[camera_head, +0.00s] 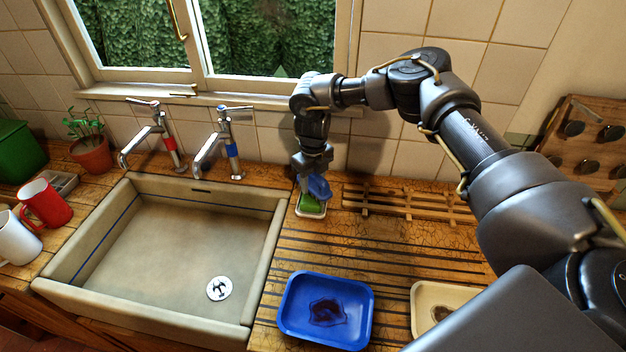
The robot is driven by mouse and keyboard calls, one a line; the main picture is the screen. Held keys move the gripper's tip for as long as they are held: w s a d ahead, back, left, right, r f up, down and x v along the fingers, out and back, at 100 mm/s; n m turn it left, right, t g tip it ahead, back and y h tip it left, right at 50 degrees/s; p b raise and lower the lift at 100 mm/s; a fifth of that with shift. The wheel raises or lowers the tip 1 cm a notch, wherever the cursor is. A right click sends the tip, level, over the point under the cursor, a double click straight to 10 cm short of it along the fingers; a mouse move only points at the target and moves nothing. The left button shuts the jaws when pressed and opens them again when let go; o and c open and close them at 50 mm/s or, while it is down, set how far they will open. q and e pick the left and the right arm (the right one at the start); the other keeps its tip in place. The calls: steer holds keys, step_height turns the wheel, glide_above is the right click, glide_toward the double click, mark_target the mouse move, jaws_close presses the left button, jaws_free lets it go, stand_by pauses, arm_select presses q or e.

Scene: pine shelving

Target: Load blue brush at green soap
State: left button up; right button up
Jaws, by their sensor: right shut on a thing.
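The blue brush (320,188) is in my right gripper (311,176), which is shut on it and points down. The brush is right over the green soap (309,203), which lies in a small pale dish (312,215) on the wooden counter just right of the sink. The brush overlaps the soap in this view, and I cannot tell whether they touch. The gripper hides part of the brush. My left gripper is not in view.
A blue tray (290,318) with a dark stain and a cream tray (422,300) lie at the front. A wooden rack (410,205) stands right of the soap. The sink (150,250) is empty; taps (228,150) rise behind it. Mugs (45,204) stand left.

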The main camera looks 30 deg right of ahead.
steer(key=shift+f, duration=0.45)
steer(key=shift+f, duration=0.1)
stand_by(1.2)
steer(key=shift+r+p, duration=2.35)
steer(key=shift+r, duration=1.25)
